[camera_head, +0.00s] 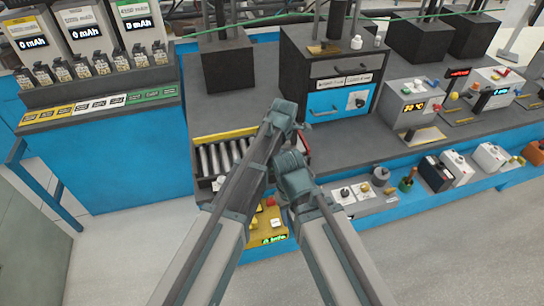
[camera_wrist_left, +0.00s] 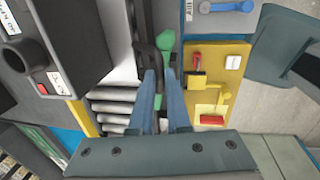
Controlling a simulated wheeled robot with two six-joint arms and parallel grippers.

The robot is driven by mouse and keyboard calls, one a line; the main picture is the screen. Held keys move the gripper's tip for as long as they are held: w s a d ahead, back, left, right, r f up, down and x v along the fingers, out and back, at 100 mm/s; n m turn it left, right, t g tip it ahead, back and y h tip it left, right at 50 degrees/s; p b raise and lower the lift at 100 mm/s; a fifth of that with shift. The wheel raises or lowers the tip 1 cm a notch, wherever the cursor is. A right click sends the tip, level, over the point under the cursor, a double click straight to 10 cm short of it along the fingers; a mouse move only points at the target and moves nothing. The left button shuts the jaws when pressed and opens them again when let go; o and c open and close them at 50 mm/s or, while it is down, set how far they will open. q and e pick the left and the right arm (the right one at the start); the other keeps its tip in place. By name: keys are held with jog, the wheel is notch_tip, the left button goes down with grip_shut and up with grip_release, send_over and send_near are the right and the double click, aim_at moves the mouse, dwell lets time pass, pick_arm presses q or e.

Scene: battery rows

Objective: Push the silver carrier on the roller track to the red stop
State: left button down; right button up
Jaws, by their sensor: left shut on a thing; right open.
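The roller track (camera_head: 215,158) has silver rollers and a yellow rail along its back. Its rollers (camera_wrist_left: 114,108) also show in the left wrist view. The silver carrier cannot be made out clearly; my arms cover the track's right part. A pale surface beyond the rollers in the left wrist view may belong to it. A small red piece (camera_head: 306,143) beside my arms may be the red stop. My left gripper (camera_wrist_left: 166,76) is shut on a green piece (camera_wrist_left: 163,102) between its blue fingers. My right gripper (camera_head: 291,163) is open beside the left arm; its fingertips are hard to see.
A yellow panel (camera_wrist_left: 217,80) with a red lever stands right of the left fingers. A dark cabinet with a blue drawer (camera_head: 338,101) stands behind the track. Meters and small boxes line the bench to the right. Battery chargers (camera_head: 85,30) stand at the left.

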pick_arm(q)
jog(key=shift+d, duration=0.2)
jog(key=c, duration=0.9)
grip_release()
jog(key=shift+w+d, duration=0.1)
jog(key=shift+d, duration=0.05)
